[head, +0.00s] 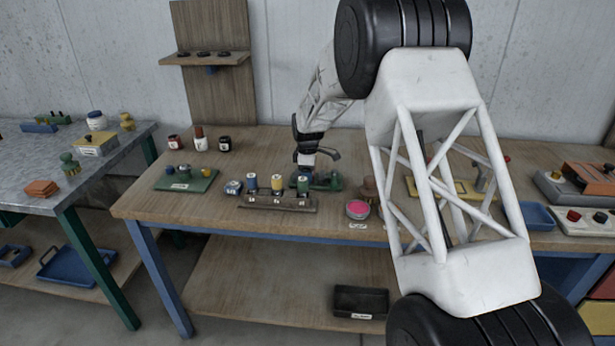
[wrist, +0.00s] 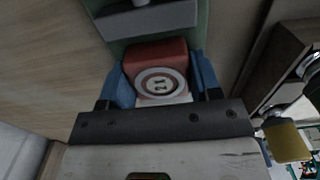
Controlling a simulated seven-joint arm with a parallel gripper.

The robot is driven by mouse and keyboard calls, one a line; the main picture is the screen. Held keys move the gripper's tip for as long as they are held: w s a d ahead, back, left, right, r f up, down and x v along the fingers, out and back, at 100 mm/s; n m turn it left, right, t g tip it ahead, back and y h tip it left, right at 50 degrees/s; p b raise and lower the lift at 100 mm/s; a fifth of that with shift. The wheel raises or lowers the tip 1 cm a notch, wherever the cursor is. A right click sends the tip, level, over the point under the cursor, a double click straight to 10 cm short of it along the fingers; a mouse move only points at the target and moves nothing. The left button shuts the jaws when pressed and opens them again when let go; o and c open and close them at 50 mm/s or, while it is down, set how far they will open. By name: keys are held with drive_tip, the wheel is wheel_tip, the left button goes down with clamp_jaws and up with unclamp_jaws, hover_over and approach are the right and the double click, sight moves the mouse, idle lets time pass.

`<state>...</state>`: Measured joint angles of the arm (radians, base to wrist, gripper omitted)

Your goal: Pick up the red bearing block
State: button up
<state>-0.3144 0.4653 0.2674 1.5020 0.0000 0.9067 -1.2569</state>
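The red bearing block (wrist: 156,54) shows in the wrist view, with a round white label bearing dark marks on its near face. The blue fingers of my gripper (wrist: 162,82) stand on both sides of it, with no clear gap at either side. In the head view my gripper (head: 305,163) points down at the back middle of the wooden bench, over a green fixture (head: 333,182). There the block is mostly hidden by the gripper and is hard to make out. I cannot tell whether it touches the fixture.
A wooden rack (head: 268,203) with several small cylinders stands in front of the gripper. A green plate (head: 186,180) lies to the left. A round tin with pink contents (head: 357,209) is at the right. My white arm link hides much of the bench's right part.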

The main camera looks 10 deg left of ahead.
drive_tip(key=c, duration=0.6)
drive_tip(key=shift+r, duration=0.1)
drive_tip(key=shift+r, duration=4.95)
